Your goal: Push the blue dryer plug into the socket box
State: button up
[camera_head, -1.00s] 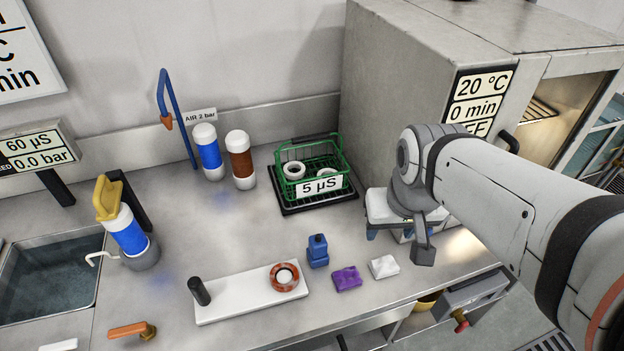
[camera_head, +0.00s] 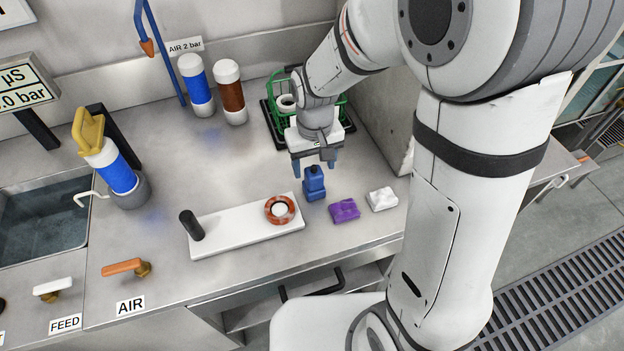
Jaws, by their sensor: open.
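The blue dryer plug (camera_head: 314,187) stands upright on the steel worktop, right of a white board. My gripper (camera_head: 314,165) is open, pointing down, with its fingertips apart on either side of the plug's upper part as seen from here. I cannot tell whether the fingers are level with the plug or still above and behind it. Nothing shows between the fingers except the plug's top. I cannot make out a socket box in this view; my arm hides much of the right side.
The white board (camera_head: 235,234) carries a black peg and a red-brown ring. The green basket (camera_head: 279,132) stands behind my gripper. Worktop left of the plug, behind the board, is clear.

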aim_at(314, 171)
notch_tip(314, 171, down, 5)
dwell(0.3)
jog(key=shift+c, duration=0.4)
jog(key=c, duration=1.1)
notch_tip(314, 171, up, 10)
jog(key=shift+r, duration=0.1)
